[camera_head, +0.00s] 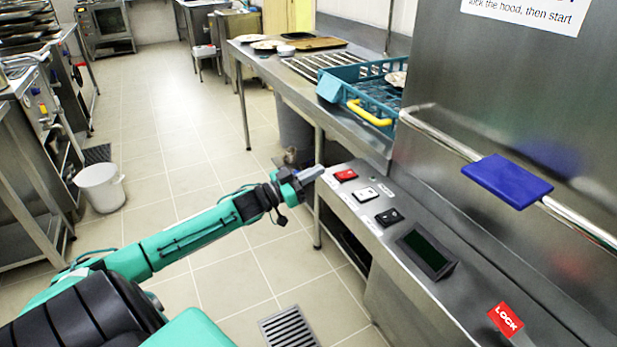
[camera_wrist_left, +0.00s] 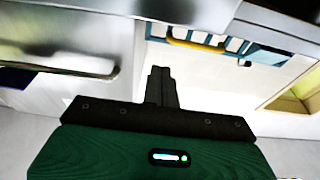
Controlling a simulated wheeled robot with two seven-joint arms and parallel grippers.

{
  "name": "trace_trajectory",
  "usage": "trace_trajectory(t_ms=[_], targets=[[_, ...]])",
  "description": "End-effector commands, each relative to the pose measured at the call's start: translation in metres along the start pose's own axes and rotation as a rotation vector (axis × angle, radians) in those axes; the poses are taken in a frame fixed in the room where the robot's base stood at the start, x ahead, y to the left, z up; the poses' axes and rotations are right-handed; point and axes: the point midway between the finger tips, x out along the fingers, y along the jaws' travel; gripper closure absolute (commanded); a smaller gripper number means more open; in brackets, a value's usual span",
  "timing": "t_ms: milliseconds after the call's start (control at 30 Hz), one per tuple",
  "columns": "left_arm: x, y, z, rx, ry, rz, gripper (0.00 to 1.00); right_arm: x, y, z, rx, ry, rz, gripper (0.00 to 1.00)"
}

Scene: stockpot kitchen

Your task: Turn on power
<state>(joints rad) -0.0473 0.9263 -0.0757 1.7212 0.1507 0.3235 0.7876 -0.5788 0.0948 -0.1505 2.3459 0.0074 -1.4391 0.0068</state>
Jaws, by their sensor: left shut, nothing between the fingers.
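A red switch (camera_head: 346,175), a white switch (camera_head: 366,195) and a black switch (camera_head: 389,217) sit in a row on the steel control panel (camera_head: 428,283). Their small labels are too small to read. My left gripper (camera_head: 312,173) is shut and empty, its tip at the panel's far-left end, just left of the red switch. I cannot tell whether the tip touches the panel. In the left wrist view the closed fingers (camera_wrist_left: 161,84) point forward, and no switch can be made out. My right gripper is not in view.
A dark display (camera_head: 427,252) and a red LOCK sign (camera_head: 505,319) are further along the panel. A steel hood with a blue-gripped bar (camera_head: 507,181) rises behind. A blue crate (camera_head: 345,85) with a yellow handle stands on the counter beyond. Open floor lies left.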

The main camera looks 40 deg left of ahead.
Motion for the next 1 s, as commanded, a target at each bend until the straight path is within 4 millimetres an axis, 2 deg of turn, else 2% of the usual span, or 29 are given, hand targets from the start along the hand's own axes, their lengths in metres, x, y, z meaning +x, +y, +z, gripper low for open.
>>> trace_trajectory(t_ms=[567, 700, 1000], targets=[[0.068, 0.000, -0.001, 0.001, 0.002, 0.000, 1.00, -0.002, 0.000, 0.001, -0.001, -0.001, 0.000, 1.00], [0.059, 0.000, 0.023, -0.004, -0.004, -0.002, 1.00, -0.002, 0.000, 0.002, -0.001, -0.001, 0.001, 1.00], [0.054, 0.000, 0.038, 0.000, -0.002, 0.000, 1.00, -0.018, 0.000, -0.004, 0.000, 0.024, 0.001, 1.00]])
